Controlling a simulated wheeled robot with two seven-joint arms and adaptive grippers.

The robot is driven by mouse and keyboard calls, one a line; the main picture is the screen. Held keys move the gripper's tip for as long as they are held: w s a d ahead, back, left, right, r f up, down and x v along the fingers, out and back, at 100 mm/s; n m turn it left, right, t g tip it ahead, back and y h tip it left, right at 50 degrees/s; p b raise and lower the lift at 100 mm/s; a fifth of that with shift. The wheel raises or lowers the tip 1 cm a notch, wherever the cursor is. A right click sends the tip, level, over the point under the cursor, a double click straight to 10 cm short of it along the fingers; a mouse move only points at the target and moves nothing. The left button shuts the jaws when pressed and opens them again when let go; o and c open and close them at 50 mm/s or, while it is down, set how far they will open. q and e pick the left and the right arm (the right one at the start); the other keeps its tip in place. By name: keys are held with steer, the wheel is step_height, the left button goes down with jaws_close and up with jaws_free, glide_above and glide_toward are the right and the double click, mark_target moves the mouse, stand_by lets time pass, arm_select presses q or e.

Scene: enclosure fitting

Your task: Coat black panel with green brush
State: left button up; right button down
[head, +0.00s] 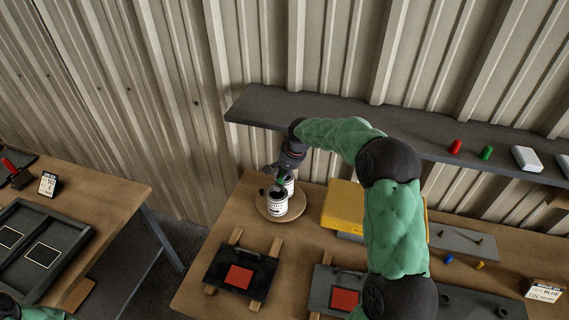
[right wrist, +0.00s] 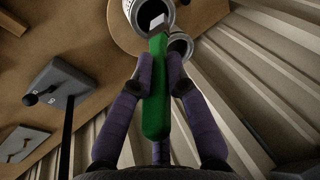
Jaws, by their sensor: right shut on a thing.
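My right gripper (head: 281,174) is shut on the green brush, over the paint cans at the back of the table. In the right wrist view the green brush (right wrist: 156,95) lies between the two fingers, its pale end at the mouth of a can (right wrist: 150,14). I cannot tell how deep the tip is. A white-labelled can (head: 276,202) stands on a round wooden board (head: 267,213), with another can partly hidden behind it. The black panel (head: 212,276) lies on wooden strips nearer the front and has a red square (head: 238,277). My left gripper is not in view.
A grey panel (head: 320,299) with a red square lies right of the black one. A yellow box (head: 343,205) stands close right of the cans. A shelf (head: 265,108) overhangs the back. A side table (head: 110,192) with a dark framed tray (head: 62,276) is left, across a gap.

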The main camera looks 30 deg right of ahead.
steer(key=shift+w+d, duration=0.2)
steer(key=shift+w, duration=0.05)
steer(key=shift+f, duration=0.15)
steer(key=shift+s+f+b, duration=0.1)
steer(key=shift+f+b, duration=1.7)
steer(key=shift+f, duration=1.05)
steer(key=shift+a+f+b, duration=0.1)
steer(key=shift+f+b, duration=0.25)
steer(key=shift+f, duration=0.15)
steer(key=shift+r+p, duration=2.05)
steer(key=shift+r, duration=1.5)
steer(key=shift+f, duration=0.1)
